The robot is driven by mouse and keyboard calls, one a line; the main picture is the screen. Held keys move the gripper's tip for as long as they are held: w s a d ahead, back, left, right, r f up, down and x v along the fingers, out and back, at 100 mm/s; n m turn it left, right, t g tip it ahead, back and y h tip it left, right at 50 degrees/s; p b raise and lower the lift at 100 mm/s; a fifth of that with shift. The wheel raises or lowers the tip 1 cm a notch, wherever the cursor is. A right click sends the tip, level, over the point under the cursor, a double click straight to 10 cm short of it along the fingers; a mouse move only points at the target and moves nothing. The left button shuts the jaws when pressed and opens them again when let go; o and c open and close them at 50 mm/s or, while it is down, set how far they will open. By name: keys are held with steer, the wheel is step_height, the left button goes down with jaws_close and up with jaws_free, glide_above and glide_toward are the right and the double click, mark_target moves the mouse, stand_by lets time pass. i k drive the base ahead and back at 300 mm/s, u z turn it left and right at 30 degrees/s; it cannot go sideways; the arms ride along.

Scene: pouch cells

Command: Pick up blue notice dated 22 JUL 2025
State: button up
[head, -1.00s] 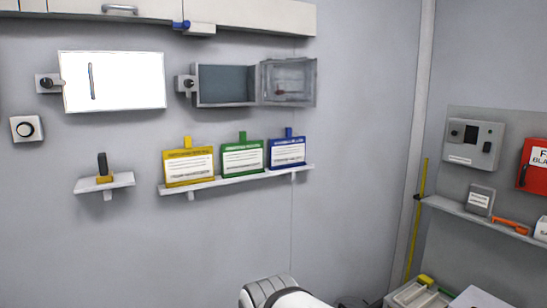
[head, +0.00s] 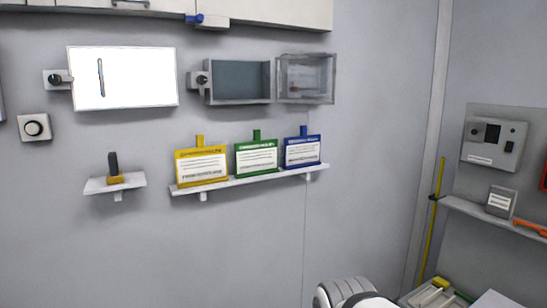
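The blue notice (head: 303,151) stands upright on a narrow wall shelf (head: 245,181), at the shelf's right end. It has a white text panel and a blue tab on top. Its date is too small to read. A green notice (head: 256,157) and a yellow notice (head: 201,166) stand to its left on the same shelf. A white and grey rounded part of my own arm shows at the bottom edge, below and right of the shelf. My gripper is not in view.
Above the shelf are a whiteboard (head: 123,78) and an open wall box (head: 238,82) with a clear door (head: 305,79) swung right. A small shelf (head: 115,185) holds a black-handled stamp (head: 114,168). A side shelf (head: 490,222) stands right. Wall below the notices is clear.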

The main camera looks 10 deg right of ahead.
mark_target(303, 150)
steer(key=u, duration=0.05)
steer(key=i, duration=0.95)
